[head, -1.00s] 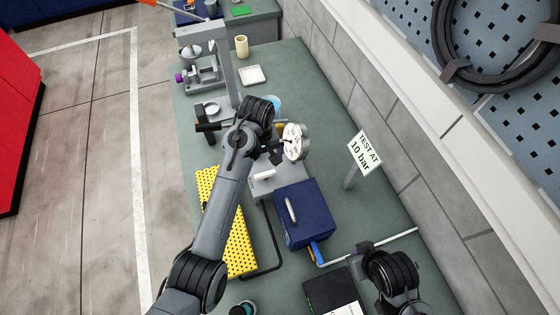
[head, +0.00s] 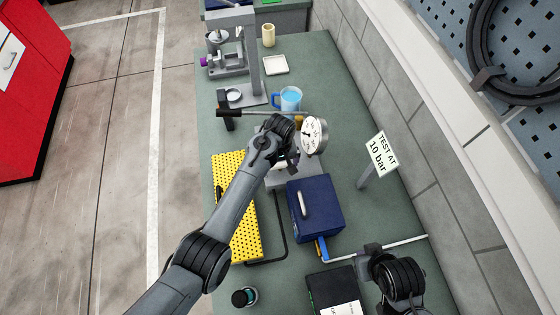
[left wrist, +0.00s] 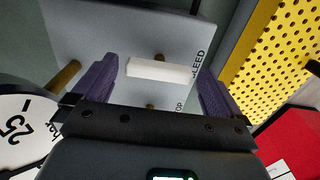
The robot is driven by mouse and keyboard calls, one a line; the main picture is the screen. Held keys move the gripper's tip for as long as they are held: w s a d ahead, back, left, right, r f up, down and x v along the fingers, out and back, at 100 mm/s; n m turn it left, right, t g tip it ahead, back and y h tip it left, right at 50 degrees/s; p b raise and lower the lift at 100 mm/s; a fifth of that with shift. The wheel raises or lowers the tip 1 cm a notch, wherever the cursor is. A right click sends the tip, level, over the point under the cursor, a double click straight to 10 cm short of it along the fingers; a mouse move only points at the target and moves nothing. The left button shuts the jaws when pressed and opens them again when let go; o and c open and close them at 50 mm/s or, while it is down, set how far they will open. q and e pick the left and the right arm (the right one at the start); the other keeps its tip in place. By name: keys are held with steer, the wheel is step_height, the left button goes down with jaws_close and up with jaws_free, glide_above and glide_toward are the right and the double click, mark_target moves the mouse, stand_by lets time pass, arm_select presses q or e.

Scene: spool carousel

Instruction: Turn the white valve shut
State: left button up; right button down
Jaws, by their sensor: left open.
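The white valve handle (left wrist: 160,71) is a short white bar on a grey block (left wrist: 90,25) marked "BLEED" and, partly hidden, "...OP". My left gripper (left wrist: 157,82) is open, its two purple-grey fingers either side of the handle with gaps showing at both ends. In the head view my left gripper (head: 289,160) is over the block and hides most of the handle. A round white dial gauge (head: 314,135) stands on the block. My right gripper (head: 371,251) is near the bench's front right; its jaws are not clear.
A blue box (head: 318,208) stands just in front of the block. A yellow perforated plate (head: 238,233) lies left. A blue jug (head: 289,98) and a black-handled lever (head: 232,113) are behind. The "TEST AT 10 bar" sign (head: 381,154) stands right.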

arm_select(q)
steer(key=shift+c, duration=0.2)
steer(key=c, duration=0.9)
